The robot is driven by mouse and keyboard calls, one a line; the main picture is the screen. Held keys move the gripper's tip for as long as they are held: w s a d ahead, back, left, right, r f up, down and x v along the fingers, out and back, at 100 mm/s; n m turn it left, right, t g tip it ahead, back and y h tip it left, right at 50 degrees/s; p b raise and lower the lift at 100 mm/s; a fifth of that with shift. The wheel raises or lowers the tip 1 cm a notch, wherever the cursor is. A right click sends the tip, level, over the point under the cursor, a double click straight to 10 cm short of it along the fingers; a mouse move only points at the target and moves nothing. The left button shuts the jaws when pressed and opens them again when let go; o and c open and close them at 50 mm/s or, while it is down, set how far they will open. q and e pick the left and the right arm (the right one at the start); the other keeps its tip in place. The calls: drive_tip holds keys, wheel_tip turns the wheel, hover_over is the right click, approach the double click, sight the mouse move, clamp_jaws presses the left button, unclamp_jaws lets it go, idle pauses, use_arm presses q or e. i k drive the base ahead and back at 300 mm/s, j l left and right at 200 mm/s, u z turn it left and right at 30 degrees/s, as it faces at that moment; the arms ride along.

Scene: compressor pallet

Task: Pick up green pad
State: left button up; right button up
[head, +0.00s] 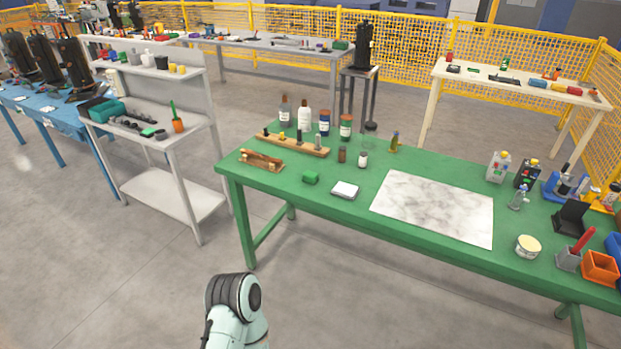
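A small green pad (310,177) shaped like a block lies on the green table (325,200), near its front left edge. A white pad-like block (344,190) lies just to its right, apart from it. A wooden rack (262,160) stands to its left. Part of one of my arms shows at the bottom of the head view, below and in front of the table and well apart from the green pad. Neither of my grippers is in view.
Bottles (304,118) and a wooden holder (294,144) stand behind the pad. A marble slab (434,206) lies to the right. A grey shelf bench (180,140) stands left of the table, with a floor gap between. The floor in front is clear.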

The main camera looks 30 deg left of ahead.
sight(310, 177)
drive_tip(key=i+j+z, duration=0.15)
drive_tip(key=j, duration=0.25)
drive_tip(key=i+j+z, duration=0.2)
drive_tip(key=j, duration=0.25)
drive_tip(key=i+j+z, duration=0.15)
drive_tip(key=j, duration=0.35)
drive_tip(key=i+j+z, duration=0.15)
drive_tip(key=j, duration=0.3)
drive_tip(key=j+z, duration=0.2)
drive_tip(key=j, duration=0.3)
